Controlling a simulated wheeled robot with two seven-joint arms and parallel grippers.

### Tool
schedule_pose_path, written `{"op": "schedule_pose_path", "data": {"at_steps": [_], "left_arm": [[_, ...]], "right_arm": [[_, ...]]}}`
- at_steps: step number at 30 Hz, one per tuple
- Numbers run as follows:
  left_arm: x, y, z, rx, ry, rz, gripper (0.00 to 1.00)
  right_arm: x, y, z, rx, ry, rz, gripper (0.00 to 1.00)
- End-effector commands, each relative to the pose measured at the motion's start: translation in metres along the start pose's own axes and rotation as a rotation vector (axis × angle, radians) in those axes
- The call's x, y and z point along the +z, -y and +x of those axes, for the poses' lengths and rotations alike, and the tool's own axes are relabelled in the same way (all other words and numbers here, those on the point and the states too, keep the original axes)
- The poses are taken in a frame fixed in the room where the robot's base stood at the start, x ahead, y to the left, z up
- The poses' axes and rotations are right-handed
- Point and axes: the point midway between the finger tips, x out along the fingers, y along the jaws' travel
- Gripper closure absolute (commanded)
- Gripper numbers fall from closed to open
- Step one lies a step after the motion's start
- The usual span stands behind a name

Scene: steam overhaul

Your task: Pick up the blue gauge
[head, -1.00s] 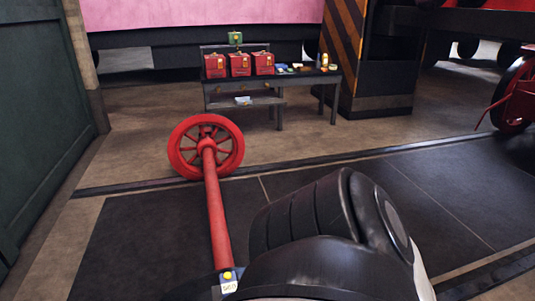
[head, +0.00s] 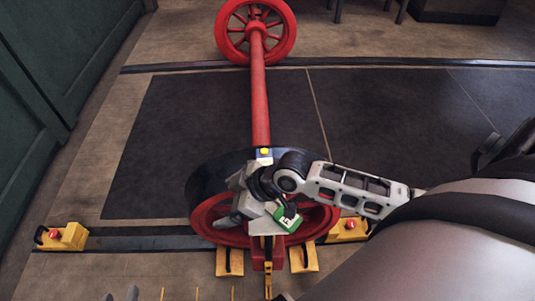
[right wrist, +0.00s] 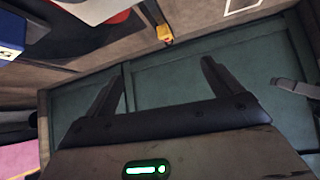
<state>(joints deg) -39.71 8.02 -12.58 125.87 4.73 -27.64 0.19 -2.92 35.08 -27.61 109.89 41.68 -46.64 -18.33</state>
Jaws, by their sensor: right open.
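A blue and white piece, probably the same one, is cut off at the left edge of the right wrist view (right wrist: 10,38).
The near red wheel (head: 205,217) stands on a rail between yellow chocks with red knobs (head: 62,237). The far red wheel (head: 283,35) is at the top. A green wall (head: 60,70) borders the left. The dark floor left of the axle (head: 180,130) is clear.

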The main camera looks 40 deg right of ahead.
Motion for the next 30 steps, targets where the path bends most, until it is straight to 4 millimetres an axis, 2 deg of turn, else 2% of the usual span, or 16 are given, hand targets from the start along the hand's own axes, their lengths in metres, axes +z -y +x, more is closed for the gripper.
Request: {"op": "schedule_pose_path", "data": {"at_steps": [1,5,9,12,16,20,23,30], "left_arm": [[0.009,0.000,0.006,0.003,-0.006,-0.001,0.64],[0.017,-0.001,0.011,0.011,-0.017,-0.003,0.64],[0.023,-0.002,0.015,0.019,-0.023,-0.002,0.64],[0.024,-0.003,0.017,0.024,-0.032,0.000,0.64],[0.023,-0.003,0.017,0.029,-0.043,0.001,0.64],[0.022,-0.004,0.017,0.031,-0.050,0.001,0.64],[0.026,-0.004,0.019,0.034,-0.044,-0.001,0.64],[0.044,-0.005,0.031,0.047,-0.005,-0.009,0.64]], "right_arm": [[0.008,-0.027,0.002,-0.009,0.053,-0.063,0.09],[0.020,-0.086,-0.018,-0.054,0.195,-0.160,0.09],[0.026,-0.143,-0.060,-0.080,0.309,-0.197,0.09],[0.027,-0.171,-0.092,-0.093,0.352,-0.195,0.09],[0.026,-0.190,-0.122,-0.106,0.372,-0.183,0.09],[0.027,-0.195,-0.129,-0.115,0.376,-0.177,0.09],[0.033,-0.193,-0.116,-0.120,0.376,-0.175,0.09],[0.052,-0.189,-0.067,-0.117,0.375,-0.175,0.09]]}}
